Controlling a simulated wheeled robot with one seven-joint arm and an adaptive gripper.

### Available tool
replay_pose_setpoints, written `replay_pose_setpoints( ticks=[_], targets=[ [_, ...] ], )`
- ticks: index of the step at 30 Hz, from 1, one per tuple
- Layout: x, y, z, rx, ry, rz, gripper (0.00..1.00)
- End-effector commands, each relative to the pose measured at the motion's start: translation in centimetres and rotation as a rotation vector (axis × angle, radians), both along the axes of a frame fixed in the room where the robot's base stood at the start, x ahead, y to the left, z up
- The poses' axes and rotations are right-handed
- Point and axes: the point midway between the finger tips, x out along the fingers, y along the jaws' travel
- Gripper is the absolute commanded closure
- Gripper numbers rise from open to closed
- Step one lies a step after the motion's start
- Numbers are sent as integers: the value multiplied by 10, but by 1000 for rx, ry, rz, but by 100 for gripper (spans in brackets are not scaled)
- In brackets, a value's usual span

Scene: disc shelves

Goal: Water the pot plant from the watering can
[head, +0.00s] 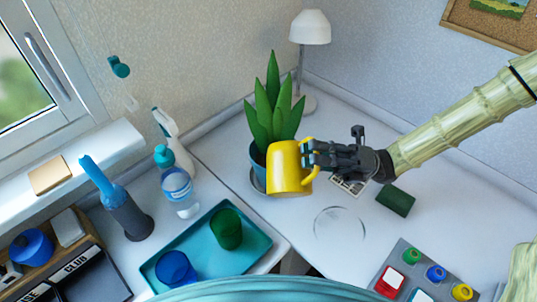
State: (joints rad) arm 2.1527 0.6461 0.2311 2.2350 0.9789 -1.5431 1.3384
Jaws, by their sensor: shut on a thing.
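The yellow watering can (285,170) looks like a mug with a handle on its right side; I cannot make out a spout. My gripper (311,155) is shut on the can at its handle, coming from the right. The can is in front of the pot plant and hides part of its pot. The pot plant (273,105) has tall pointed green leaves and stands upright in a blue-grey pot (257,160) on a dark saucer (256,183). I cannot tell whether can and pot touch, and no water shows.
A white lamp (310,28) stands behind the plant. Left are a spray bottle (175,145), a water bottle (180,193) and a teal tray (262,243) with two cups. A clear round dish (340,228), a green block (395,200) and a grey board (400,258) lie right.

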Motion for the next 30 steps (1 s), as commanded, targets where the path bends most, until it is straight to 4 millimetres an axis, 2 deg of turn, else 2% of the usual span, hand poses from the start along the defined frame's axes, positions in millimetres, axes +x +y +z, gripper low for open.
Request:
replay_pose_setpoints(
  ticks=[7, 12, 16, 20, 22, 30],
  targets=[
    [-1, 0, -1, 1, -8, 0, 100],
    [-18, 0, -2, 0, -191, -1, 100],
    [-28, 1, -27, -4, -339, -1, 100],
    [-41, 1, -26, -6, -485, -1, 100],
    [-48, 2, -45, -6, -537, -2, 100],
    [-53, 3, -52, -7, -579, -3, 100]
  ],
)
